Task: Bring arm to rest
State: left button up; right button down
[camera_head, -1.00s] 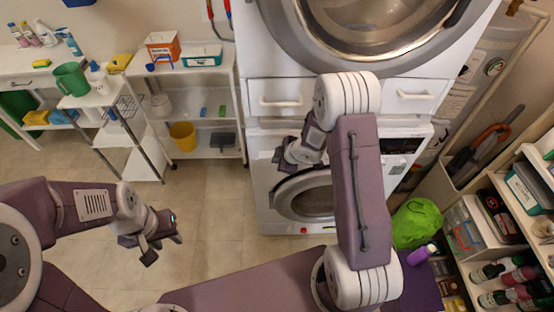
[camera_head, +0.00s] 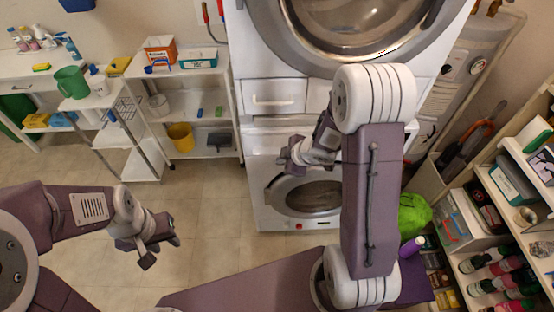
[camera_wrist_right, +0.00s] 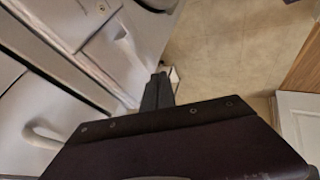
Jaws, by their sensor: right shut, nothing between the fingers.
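My right arm rises in the middle of the head view. Its gripper (camera_head: 287,156) shows in front of the lower washing machine (camera_head: 272,217), apart from it as far as I can tell. In the right wrist view the dark fingers (camera_wrist_right: 158,91) are together, with nothing between them. My left gripper (camera_head: 158,248) hangs over the tiled floor at the lower left of the head view. It holds nothing that I can see, and its finger gap is unclear at this angle.
White shelves (camera_head: 215,100) with a green pitcher (camera_head: 71,82) and a yellow bucket (camera_head: 181,137) stand at the left. An upper machine (camera_head: 350,60) is stacked above. A bottle shelf (camera_head: 508,240) and a green bag (camera_head: 413,213) are at the right. Floor (camera_head: 205,215) between is clear.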

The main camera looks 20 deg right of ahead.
notch_tip(320, 180, up, 7)
jog(key=a+m+t, duration=0.1)
jog(key=a, duration=0.2)
jog(key=s+f+m+g+h, duration=0.1)
jog(key=s+f+m+g, duration=0.1)
jog(key=s+m, duration=0.4)
jog(key=s+d+f+m+g+h, duration=0.1)
jog(key=s+f+m+g, duration=0.1)
jog(key=s+m+g, duration=0.2)
jog(key=s+m, duration=0.3)
jog(key=s, duration=0.4)
jog(key=shift+d+g+h, duration=0.3)
jog(key=shift+s, duration=0.15)
